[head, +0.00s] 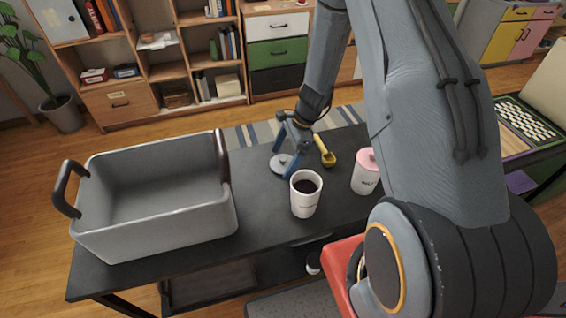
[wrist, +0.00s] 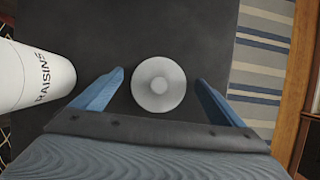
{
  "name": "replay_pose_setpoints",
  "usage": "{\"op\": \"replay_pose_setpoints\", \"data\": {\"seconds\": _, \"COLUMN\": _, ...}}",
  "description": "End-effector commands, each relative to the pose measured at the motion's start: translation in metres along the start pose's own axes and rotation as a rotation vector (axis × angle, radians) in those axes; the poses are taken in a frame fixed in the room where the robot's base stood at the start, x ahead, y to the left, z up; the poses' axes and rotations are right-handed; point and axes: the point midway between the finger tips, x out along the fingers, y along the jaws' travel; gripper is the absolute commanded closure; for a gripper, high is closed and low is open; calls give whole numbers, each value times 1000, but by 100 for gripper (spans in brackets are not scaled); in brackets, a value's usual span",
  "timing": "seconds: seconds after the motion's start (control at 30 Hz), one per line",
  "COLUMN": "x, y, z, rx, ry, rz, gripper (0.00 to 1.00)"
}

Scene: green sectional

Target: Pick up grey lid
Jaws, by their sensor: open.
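The grey lid (wrist: 173,97) is a round disc with a small raised knob, lying flat on the black table. In the wrist view it sits between and just beyond the two blue fingertips of my gripper (wrist: 160,78). In the head view the lid (head: 280,163) is partly hidden by my gripper (head: 285,150), which hangs over it pointing down. My gripper is open and empty, with a gap on both sides of the lid. I cannot tell the exact height of the fingers above the table.
A white cup with dark contents (head: 305,196), a pink-lidded white canister (head: 365,174) and a yellow scoop (head: 325,152) stand or lie close by. A large grey bin (head: 170,228) with brown handles fills the table's left. A canister marked RAISINS (wrist: 35,78) is beside the left finger.

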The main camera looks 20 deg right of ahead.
Motion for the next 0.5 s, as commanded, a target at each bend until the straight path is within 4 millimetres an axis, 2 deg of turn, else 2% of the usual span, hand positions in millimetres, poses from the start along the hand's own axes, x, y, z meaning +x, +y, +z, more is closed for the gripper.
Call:
{"op": "replay_pose_setpoints", "data": {"seconds": 0.27, "x": 2, "y": 0, "z": 0, "rx": -1, "ry": 0, "rz": 0, "gripper": 7}}
{"op": "replay_pose_setpoints", "data": {"seconds": 0.5, "x": 2, "y": 0, "z": 0, "rx": -1, "ry": 0, "rz": 0, "gripper": 46}}
